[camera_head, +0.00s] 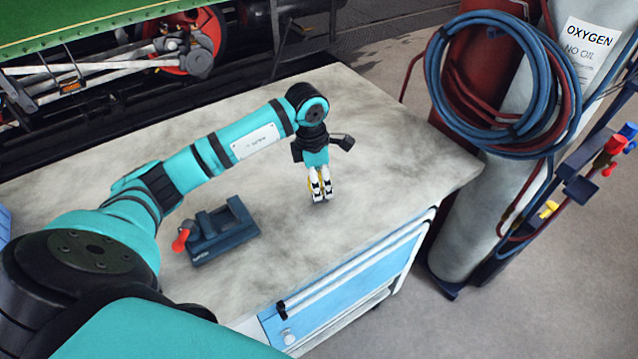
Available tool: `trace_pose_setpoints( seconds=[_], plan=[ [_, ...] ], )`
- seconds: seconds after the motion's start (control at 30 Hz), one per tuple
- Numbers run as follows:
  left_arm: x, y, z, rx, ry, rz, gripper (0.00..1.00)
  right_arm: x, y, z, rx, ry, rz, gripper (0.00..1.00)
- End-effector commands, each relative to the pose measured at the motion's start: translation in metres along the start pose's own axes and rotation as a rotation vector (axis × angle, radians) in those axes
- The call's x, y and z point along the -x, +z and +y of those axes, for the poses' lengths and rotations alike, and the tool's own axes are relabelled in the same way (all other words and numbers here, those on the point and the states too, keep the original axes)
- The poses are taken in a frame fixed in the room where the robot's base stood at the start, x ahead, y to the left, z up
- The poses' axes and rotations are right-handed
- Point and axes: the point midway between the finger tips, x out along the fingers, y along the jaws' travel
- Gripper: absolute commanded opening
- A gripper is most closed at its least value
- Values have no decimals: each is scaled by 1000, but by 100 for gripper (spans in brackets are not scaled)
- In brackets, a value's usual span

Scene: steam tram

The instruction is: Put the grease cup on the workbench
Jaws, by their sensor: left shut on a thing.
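The workbench (390,150) has a worn pale grey top and a light blue front with drawers. My left gripper (320,192) points down over the middle of the top, towards its right part. It is shut on a small yellowish thing, the grease cup (313,184), mostly hidden by the fingers. The fingertips are at or just above the surface. I cannot tell whether the cup touches the top. My right gripper is not in view.
A dark blue vise (222,232) with a red handle end stands on the bench, left of the gripper. A grey oxygen cylinder (465,220) with coiled blue and red hoses (490,85) stands at the right. The green steam tram (90,25) is behind. The bench top around the gripper is clear.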

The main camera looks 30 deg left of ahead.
Motion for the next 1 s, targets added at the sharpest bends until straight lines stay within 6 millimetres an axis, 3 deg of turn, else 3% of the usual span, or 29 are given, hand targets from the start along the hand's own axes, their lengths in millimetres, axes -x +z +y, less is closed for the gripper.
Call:
trace_pose_setpoints(
  seconds=[0.07, 0.33, 0.73, 0.77, 0.9, 1.0],
  plan=[
    [2, 1, 8, 4, 1, -3, 5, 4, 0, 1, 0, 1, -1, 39],
    [-32, -3, 8, 2, -1, -1, 5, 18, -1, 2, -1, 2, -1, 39],
    [-40, -4, 9, 0, 2, -2, 5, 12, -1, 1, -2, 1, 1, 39],
    [-39, -4, 8, 0, 0, 0, 57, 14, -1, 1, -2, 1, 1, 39],
    [-38, -4, 8, 0, 0, 0, 75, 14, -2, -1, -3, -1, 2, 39],
    [-38, -4, 8, 0, 0, 0, 76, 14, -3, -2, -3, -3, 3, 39]
  ],
)
